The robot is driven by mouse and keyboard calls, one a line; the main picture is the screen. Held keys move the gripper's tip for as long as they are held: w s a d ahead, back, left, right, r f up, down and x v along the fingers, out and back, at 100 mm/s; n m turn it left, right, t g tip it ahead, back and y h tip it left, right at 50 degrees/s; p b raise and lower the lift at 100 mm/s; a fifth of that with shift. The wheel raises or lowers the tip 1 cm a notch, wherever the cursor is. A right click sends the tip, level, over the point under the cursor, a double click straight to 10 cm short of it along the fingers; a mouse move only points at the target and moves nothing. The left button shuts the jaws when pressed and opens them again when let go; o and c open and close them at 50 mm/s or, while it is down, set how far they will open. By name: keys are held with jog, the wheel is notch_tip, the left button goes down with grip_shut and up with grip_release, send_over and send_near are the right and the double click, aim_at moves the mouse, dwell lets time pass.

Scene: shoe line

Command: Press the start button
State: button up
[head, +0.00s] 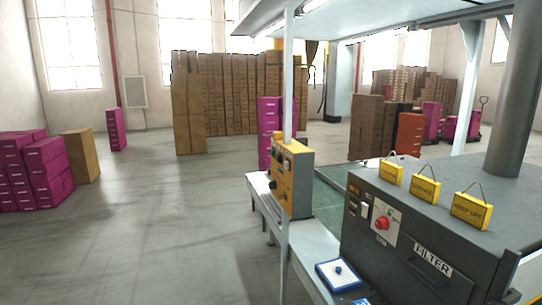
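A yellow-orange control box (292,178) with dark knobs or buttons on its faces stands at the near left end of the line, by a white post. A dark grey machine (432,235) marked FILTER is at the right. Its front has a pale panel with a red round button (382,223) and small switches beside it. A blue-and-white pad (338,274) with a small blue knob lies on the ledge at the bottom. I cannot read which control is the start button. My gripper is not in view.
Yellow hanging signs (471,210) sit on the machine's top, and a thick grey pipe (515,90) rises behind them. Magenta boxes (45,168) stand at the left and brown cartons (235,95) at the back. The floor at left centre is clear.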

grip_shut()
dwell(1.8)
